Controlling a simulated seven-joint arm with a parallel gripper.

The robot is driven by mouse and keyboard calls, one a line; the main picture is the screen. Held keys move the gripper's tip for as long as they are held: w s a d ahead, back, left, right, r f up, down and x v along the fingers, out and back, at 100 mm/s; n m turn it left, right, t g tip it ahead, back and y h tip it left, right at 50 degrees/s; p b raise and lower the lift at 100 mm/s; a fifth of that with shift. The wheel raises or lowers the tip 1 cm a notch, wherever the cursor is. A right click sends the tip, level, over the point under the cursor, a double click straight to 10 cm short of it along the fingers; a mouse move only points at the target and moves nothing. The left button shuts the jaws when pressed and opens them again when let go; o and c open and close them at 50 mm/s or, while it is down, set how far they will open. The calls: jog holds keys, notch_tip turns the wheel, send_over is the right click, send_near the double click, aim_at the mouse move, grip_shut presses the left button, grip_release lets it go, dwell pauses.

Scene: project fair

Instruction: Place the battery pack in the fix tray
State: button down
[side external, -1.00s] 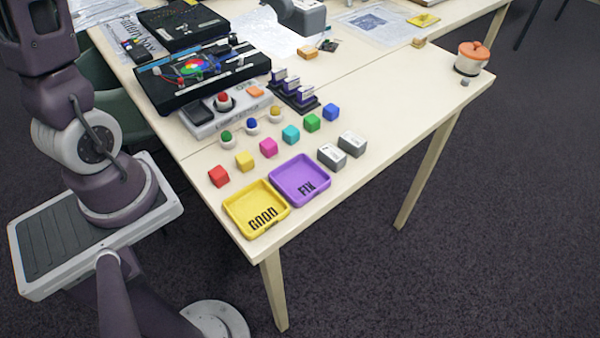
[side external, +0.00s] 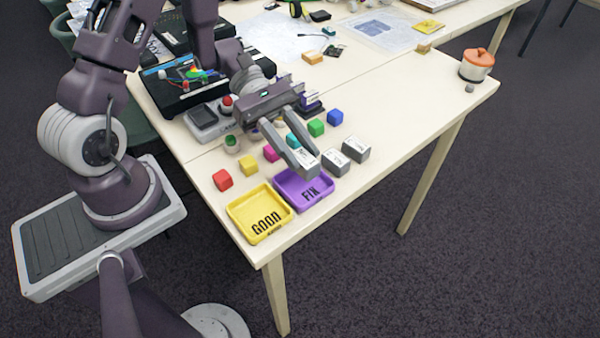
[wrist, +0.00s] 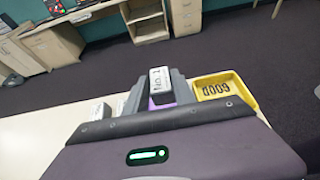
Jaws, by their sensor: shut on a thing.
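From the side, the pack appears to be above the tray, but the exact gap is unclear.
The yellow "GOOD" tray (side external: 245,222) sits beside the fix tray. Two more grey-and-white packs (side external: 335,162) (side external: 355,148) stand just right of my gripper. Coloured cubes (side external: 248,165) line the table behind the trays. The table's front edge is close.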

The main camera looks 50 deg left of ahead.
aim_at(298, 181)
notch_tip(298, 181, down, 5)
jog(key=shift+f, duration=0.1)
jog(key=c, duration=1.1)
grip_release()
jog(key=shift+o, duration=0.2)
